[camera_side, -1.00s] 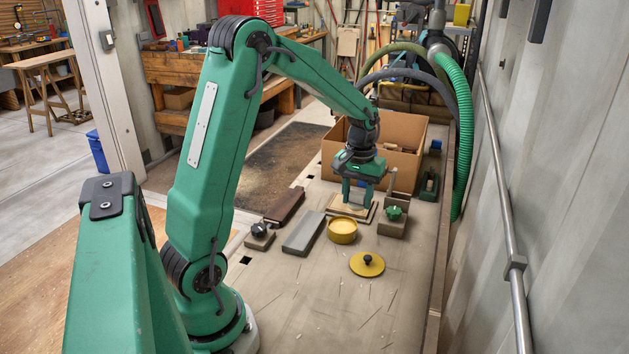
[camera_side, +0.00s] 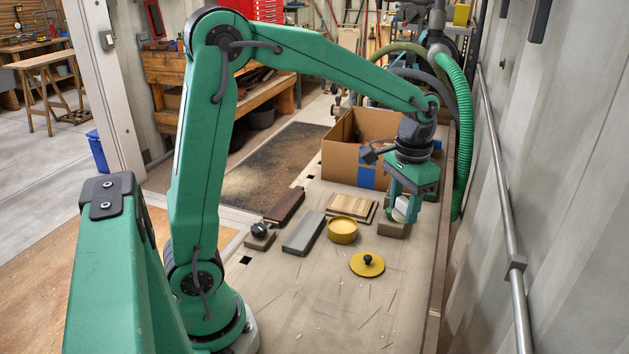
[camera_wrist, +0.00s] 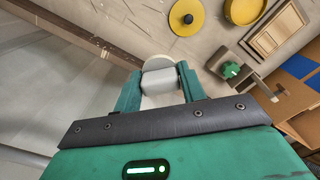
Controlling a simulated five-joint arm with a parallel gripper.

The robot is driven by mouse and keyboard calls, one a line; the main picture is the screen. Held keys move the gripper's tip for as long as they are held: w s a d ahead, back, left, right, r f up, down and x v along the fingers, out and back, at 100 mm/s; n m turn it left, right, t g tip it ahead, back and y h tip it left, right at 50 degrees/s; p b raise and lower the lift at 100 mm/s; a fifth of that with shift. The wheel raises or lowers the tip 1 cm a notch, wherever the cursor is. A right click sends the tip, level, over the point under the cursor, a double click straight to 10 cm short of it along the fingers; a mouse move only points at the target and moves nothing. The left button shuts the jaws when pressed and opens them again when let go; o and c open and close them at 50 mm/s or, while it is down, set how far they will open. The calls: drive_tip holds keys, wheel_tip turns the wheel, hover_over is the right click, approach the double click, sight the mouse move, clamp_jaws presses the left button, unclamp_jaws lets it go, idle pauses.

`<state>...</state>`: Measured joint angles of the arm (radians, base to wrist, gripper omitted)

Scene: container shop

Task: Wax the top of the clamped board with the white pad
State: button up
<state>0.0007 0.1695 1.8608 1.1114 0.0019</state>
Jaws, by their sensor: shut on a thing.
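My gripper (camera_side: 402,208) is shut on the white pad (camera_side: 404,210), high to the right of the board in the side view. In the wrist view the pad (camera_wrist: 160,84) sits between the green fingers, with a pale round part (camera_wrist: 158,61) beyond it. The light wooden board (camera_side: 350,206) lies flat on the bench and is uncovered; it also shows at the upper right of the wrist view (camera_wrist: 275,32). A clamp with a green knob (camera_wrist: 229,69) stands beside the board and is partly hidden behind my gripper in the side view.
An open yellow tin (camera_side: 342,236) and its yellow lid (camera_side: 362,268) lie nearer on the bench. A grey block (camera_side: 304,233), a dark brown block (camera_side: 284,206) and a black-knobbed clamp (camera_side: 259,235) are left. A cardboard box (camera_side: 345,168) stands behind. The front bench is clear.

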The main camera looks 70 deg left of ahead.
drive_tip(key=s+a+f+n, duration=0.2)
drive_tip(key=s+a, duration=0.1)
drive_tip(key=a, duration=0.7)
drive_tip(key=s+a+f+n, duration=0.2)
drive_tip(key=a+f+n, duration=0.1)
drive_tip(key=a, duration=0.6)
drive_tip(key=s+a+f+n, duration=0.3)
drive_tip(key=s+a+n, duration=0.1)
drive_tip(key=s+a, duration=0.8)
drive_tip(key=shift+s+a+f, duration=0.35)
drive_tip(key=shift+s+a, duration=0.05)
drive_tip(key=shift+s, duration=0.15)
